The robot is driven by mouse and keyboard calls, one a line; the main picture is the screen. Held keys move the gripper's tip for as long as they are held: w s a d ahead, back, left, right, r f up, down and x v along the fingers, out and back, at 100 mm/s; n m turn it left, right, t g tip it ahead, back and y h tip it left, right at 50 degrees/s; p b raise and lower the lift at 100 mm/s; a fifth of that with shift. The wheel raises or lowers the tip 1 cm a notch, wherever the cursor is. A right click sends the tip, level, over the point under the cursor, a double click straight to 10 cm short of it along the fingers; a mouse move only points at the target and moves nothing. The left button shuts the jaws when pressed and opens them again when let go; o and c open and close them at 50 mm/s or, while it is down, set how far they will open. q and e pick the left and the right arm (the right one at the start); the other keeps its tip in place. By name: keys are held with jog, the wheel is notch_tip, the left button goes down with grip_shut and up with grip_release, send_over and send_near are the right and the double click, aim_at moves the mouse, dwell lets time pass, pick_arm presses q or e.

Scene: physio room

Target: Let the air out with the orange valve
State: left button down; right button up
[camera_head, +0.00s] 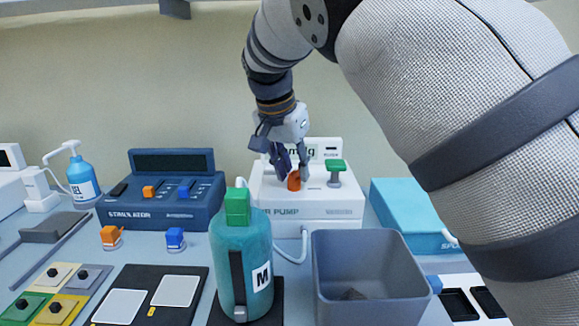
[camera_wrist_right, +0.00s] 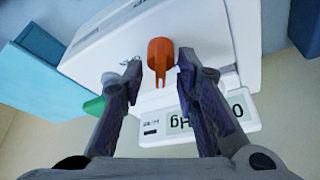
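The orange valve (camera_head: 294,181) is on the white air pump (camera_head: 330,207) at the back of the table. In the right wrist view the valve (camera_wrist_right: 160,58) has a rounded head and a narrow tab, lying between my fingertips. My right gripper (camera_head: 291,172) is over the pump from above; in the wrist view its fingers (camera_wrist_right: 157,70) stand apart on either side of the valve, with gaps showing, so it is open. The pump's display, partly hidden by the gripper, shows part of a reading in mmHg. My left gripper is not in view.
A green knob (camera_head: 335,168) stands on the pump right of the valve. A teal bottle (camera_head: 243,265) with a green cap and a grey bin (camera_head: 370,280) stand in front. The blue stimulator (camera_head: 160,205) is left, a teal box (camera_head: 410,215) right.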

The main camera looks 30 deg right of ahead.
grip_shut()
